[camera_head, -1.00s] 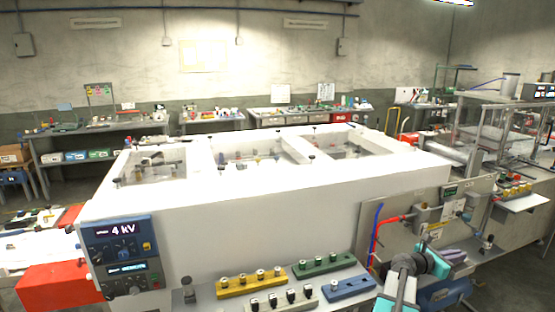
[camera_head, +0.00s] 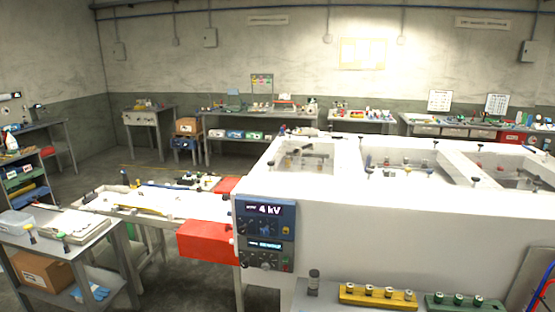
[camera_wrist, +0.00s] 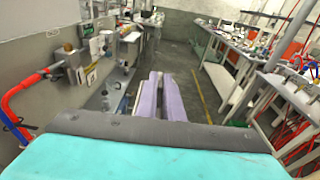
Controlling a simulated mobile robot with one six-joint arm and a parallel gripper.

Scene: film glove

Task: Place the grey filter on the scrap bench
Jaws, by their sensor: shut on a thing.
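My gripper (camera_wrist: 160,97) shows in the wrist view as two long lavender fingers beyond a dark grey bar and a teal body. The fingers are close together, shut on a thin thing between them that I take for the grey filter; its shape is mostly hidden. The gripper is out of the head view. No bench carries a readable scrap label. A grey bench (camera_head: 95,240) at the lower left of the head view holds a clear box, a pale tray and small tools.
A large white cabinet (camera_head: 400,222) with a 4 kV panel (camera_head: 265,233) fills the right. A low white-topped table (camera_head: 170,203) and a red box (camera_head: 207,240) adjoin it. Open floor (camera_head: 105,173) lies beyond at left. Benches line the back wall.

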